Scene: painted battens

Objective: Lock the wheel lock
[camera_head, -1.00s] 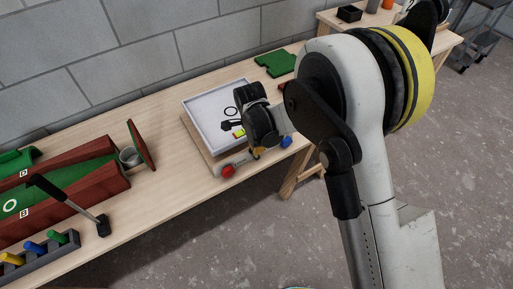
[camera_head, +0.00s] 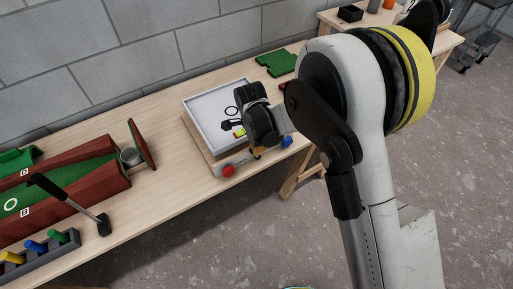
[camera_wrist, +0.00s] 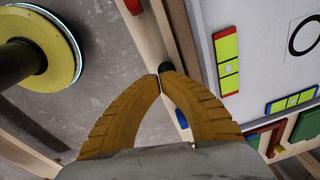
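No part plainly marked as the wheel lock can be picked out. A white framed board (camera_head: 203,106) on the bench carries a black ring outline and black and yellow-green shapes. At its front edge are a red knob (camera_head: 228,171) and a blue knob (camera_head: 287,141). My gripper (camera_head: 257,154) is low at this edge, between the two knobs. In the wrist view, the orange fingers of my gripper (camera_wrist: 161,75) meet at their tips, beside a small black knob (camera_wrist: 166,68) on the wooden edge. Whether they touch the knob is unclear. The blue knob (camera_wrist: 181,119) is partly hidden by a finger.
A green block piece (camera_head: 276,62) lies behind the board. To the left are a red and green ramp (camera_head: 85,170), a black-headed mallet (camera_head: 103,225) and a grey rack (camera_head: 60,250) of coloured pegs. Open floor lies in front of the bench.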

